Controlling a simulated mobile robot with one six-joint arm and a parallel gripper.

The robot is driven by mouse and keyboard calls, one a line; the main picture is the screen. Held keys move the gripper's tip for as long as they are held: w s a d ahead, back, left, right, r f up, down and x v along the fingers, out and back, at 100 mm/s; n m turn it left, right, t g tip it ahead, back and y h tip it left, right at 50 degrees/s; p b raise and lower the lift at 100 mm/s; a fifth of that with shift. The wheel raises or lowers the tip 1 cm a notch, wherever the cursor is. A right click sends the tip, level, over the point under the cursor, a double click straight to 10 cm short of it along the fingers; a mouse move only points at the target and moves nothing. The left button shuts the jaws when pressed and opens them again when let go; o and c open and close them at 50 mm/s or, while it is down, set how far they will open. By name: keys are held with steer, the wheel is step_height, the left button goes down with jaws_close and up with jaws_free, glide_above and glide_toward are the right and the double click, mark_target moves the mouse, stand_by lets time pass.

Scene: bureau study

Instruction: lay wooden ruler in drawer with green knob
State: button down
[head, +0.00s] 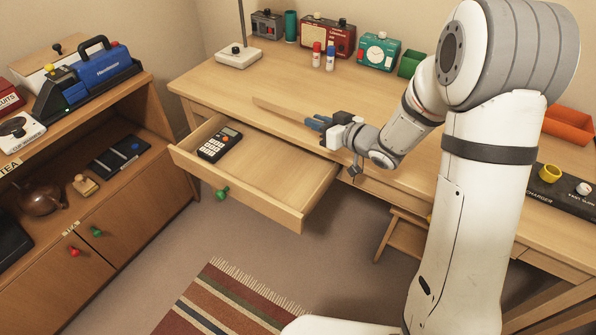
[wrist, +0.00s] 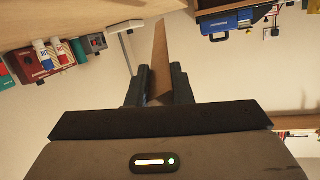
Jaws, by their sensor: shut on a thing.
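The wooden ruler (head: 280,111) is a thin flat strip, held by my gripper (head: 318,124) above the desk's front edge. In the head view it points left from the fingertips, over the rear of the open drawer. In the wrist view the ruler (wrist: 159,62) stands between the two dark fingers (wrist: 160,85), which are shut on it. The drawer (head: 262,180) is pulled out of the desk and has a green knob (head: 222,194) on its front. A black calculator (head: 219,143) lies in its left part; the rest of its floor is bare.
The desk (head: 230,82) carries a lamp base (head: 238,56), glue sticks (head: 330,56) and several boxes at the back. A low cabinet (head: 100,190) stands at left, with a small green knob (head: 96,231) and a red one (head: 75,252). A striped rug (head: 225,300) lies on the floor.

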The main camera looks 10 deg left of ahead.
steer(key=s+a+f+n+g+b, duration=0.1)
steer(key=f+b, duration=0.3)
steer(key=b, duration=0.1)
steer(key=s+a+f+n+g+b, duration=0.1)
steer(key=s+f+n+b, duration=0.1)
steer(key=f+b, duration=0.2)
steer(key=s+a+f+n+g+y+b, duration=0.1)
steer(key=f+b, duration=0.3)
steer(key=b, duration=0.1)
steer(key=shift+s+a+f+n+g+b, duration=0.25)
steer(key=shift+f+n+g+b, duration=0.05)
steer(key=shift+f, duration=0.05)
steer(key=c, duration=1.2)
jaws_free()
steer(key=shift+o, duration=0.3)
steer(key=o, duration=0.5)
steer(key=shift+s, duration=0.15)
